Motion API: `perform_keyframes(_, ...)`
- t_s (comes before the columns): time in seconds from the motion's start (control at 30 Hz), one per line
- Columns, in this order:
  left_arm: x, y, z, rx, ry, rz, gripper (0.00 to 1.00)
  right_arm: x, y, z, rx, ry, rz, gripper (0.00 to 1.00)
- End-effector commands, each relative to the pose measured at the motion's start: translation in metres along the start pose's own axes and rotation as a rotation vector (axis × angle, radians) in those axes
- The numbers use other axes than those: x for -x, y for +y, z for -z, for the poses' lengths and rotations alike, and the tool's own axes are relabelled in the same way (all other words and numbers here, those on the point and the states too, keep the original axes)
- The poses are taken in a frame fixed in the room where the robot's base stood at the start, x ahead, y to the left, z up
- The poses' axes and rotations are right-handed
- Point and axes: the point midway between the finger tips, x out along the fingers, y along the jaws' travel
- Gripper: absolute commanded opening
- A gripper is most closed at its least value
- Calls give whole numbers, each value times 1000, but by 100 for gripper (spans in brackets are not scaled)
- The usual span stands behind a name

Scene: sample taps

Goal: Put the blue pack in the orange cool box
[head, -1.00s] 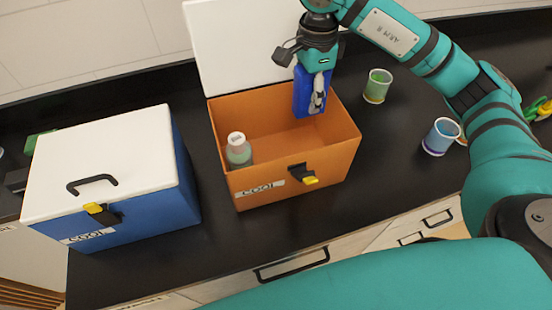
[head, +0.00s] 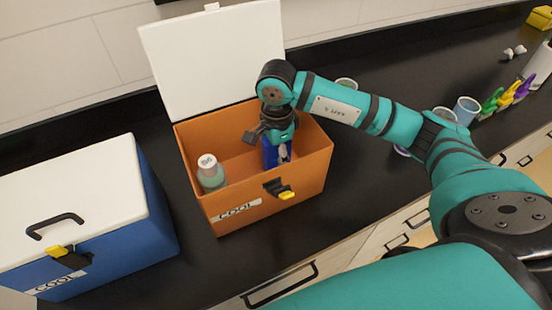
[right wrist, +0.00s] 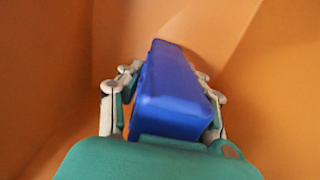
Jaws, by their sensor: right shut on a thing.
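The orange cool box (head: 303,180) stands on the black counter with its white lid (head: 213,62) open at the back. The blue pack (head: 270,153) is inside the box, toward the back right, upright, in my right gripper (head: 284,155). In the right wrist view the blue pack (right wrist: 170,95) sits between the fingers of the right gripper (right wrist: 165,85), with orange walls around it. Whether the pack touches the box floor cannot be told. My left gripper is not in view.
A bottle with a white cap (head: 210,172) stands in the left part of the orange box. A closed blue cool box (head: 128,240) with a white lid stands to the left. Cups (head: 466,110) and colored clips (head: 507,95) are at the right.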

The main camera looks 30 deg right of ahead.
Motion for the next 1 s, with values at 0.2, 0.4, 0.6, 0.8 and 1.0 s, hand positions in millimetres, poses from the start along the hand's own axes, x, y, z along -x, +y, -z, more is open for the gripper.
perform_keyframes(0.2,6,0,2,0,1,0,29,-20,0,0,0,-1,0,0)
perform_keyframes(0.4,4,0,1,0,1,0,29,-21,0,0,0,-1,0,0)
perform_keyframes(0.6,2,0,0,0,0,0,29,-23,0,0,0,0,-1,46)
perform_keyframes(0.8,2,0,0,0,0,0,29,-23,0,0,0,0,-1,58)
perform_keyframes(1.0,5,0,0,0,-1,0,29,-20,0,0,0,0,-1,58)
